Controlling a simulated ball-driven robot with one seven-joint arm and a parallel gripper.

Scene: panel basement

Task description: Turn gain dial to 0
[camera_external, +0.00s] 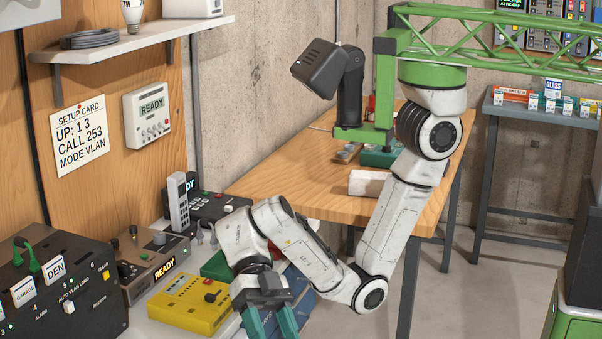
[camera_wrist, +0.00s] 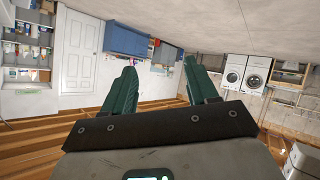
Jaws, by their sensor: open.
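No label reading gain is legible, so I cannot tell which knob is the gain dial. A brown-grey box (camera_external: 155,262) with a lit READY display and a few knobs stands on the bench at the lower left. A yellow box (camera_external: 191,301) with a black knob or lever sits in front of it. My gripper (camera_external: 271,326) is just right of the yellow box, with its teal fingers apart and pointing down in the external view. In the wrist view my gripper (camera_wrist: 160,68) is open and empty, facing the far room; no dial shows there.
A black panel (camera_external: 62,285) with switches and labels stands at the left. A grey handset (camera_external: 179,202) stands upright behind the READY box. A setup card (camera_external: 80,137) hangs on the wall. A wooden table (camera_external: 290,185) stands behind my arm. The wrist view shows a door (camera_wrist: 80,52) and washers (camera_wrist: 245,73).

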